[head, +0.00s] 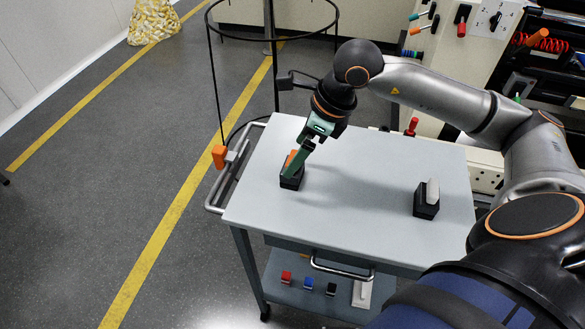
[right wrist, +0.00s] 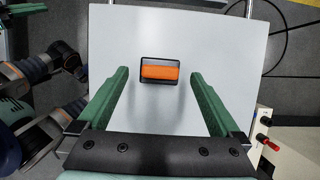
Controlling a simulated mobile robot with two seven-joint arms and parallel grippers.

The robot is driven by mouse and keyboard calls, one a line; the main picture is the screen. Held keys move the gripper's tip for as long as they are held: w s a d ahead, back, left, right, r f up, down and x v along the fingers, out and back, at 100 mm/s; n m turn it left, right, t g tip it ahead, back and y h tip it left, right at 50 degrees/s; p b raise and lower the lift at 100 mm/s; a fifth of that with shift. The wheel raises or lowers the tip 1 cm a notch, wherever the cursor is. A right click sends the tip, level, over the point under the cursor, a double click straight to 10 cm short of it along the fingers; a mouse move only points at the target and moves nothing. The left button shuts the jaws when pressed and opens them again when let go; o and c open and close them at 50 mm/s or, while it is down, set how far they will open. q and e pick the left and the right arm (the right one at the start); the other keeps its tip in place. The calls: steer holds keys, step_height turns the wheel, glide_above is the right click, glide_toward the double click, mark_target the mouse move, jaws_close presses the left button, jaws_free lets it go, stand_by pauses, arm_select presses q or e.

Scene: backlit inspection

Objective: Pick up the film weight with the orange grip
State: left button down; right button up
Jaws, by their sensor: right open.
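The film weight with the orange grip (head: 291,181) stands on the left part of the trolley's grey top, a black block with an orange bar on it. In the right wrist view the same weight (right wrist: 160,73) lies between the two green fingers with a clear gap on each side. My right gripper (head: 296,165) is open and reaches down over the weight, its fingers partly hiding the orange grip in the head view. In the right wrist view the right gripper (right wrist: 159,74) holds nothing. My left gripper is not seen in the head view.
A second black weight with a pale grip (head: 427,199) stands on the right of the trolley top (head: 350,225). A black ring stand (head: 215,85) rises behind the trolley's left edge. Small red, blue and black items (head: 308,283) lie on the lower shelf. The middle of the top is clear.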

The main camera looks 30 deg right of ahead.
mark_target(292, 157)
steer(key=x, duration=0.3)
steer(key=shift+w+f, duration=0.1)
steer(key=shift+f, duration=0.2)
steer(key=shift+r, duration=0.1)
jaws_close()
stand_by(0.5)
